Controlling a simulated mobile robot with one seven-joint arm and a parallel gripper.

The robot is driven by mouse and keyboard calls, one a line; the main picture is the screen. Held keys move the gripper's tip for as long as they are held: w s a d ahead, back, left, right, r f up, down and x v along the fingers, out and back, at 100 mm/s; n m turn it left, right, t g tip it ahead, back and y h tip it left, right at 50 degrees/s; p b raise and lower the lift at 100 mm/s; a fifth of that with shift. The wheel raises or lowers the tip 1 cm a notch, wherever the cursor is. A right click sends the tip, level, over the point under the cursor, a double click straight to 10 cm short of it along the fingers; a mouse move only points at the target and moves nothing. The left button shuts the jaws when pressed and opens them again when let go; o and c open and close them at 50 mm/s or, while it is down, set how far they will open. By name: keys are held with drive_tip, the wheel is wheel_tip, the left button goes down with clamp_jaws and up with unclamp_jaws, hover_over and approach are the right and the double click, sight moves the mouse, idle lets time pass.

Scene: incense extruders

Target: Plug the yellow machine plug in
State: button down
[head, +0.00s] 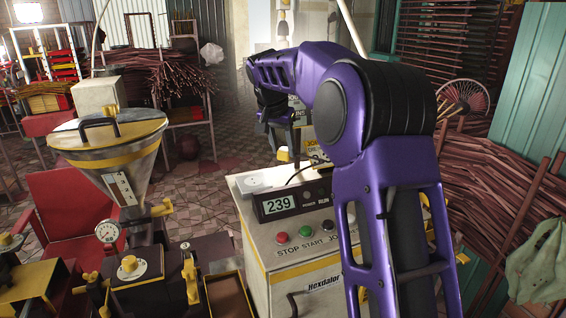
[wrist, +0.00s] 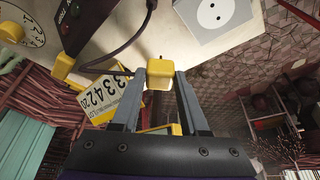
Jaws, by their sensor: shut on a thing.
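The yellow plug (wrist: 160,76) is held between the two fingertips of my gripper (wrist: 160,80) in the wrist view. A small dark prong shows at its far end, pointing away from the gripper. In the head view the yellow plug (head: 284,154) shows below my gripper (head: 283,146), in the air behind the machine's top. The white socket box (wrist: 215,14) with two dark holes lies ahead and to the right of the plug in the wrist view, clearly apart from it. In the head view the socket box (head: 255,184) sits on the cabinet's back left corner.
The cream cabinet (head: 290,262) carries a black display unit (head: 292,201) reading 239, beside the socket box. A dark cable (wrist: 122,46) loops near the plug. A yellow-and-white number plate (wrist: 115,100) is left of my fingers. A metal hopper (head: 110,140) stands left.

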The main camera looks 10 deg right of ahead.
drive_tip(key=shift+r, duration=1.15)
drive_tip(key=shift+a, duration=0.1)
drive_tip(key=shift+a+f+n+y, duration=0.15)
drive_tip(key=shift+a+n+y, duration=0.2)
drive_tip(key=shift+n, duration=0.25)
drive_tip(key=s+a+n+y, duration=0.1)
drive_tip(key=a+n+y, duration=0.2)
drive_tip(key=a+n, duration=0.4)
drive_tip(key=shift+s+f+n+t, duration=0.2)
drive_tip(key=shift+n+t, duration=0.1)
drive_tip(key=shift+n, duration=0.1)
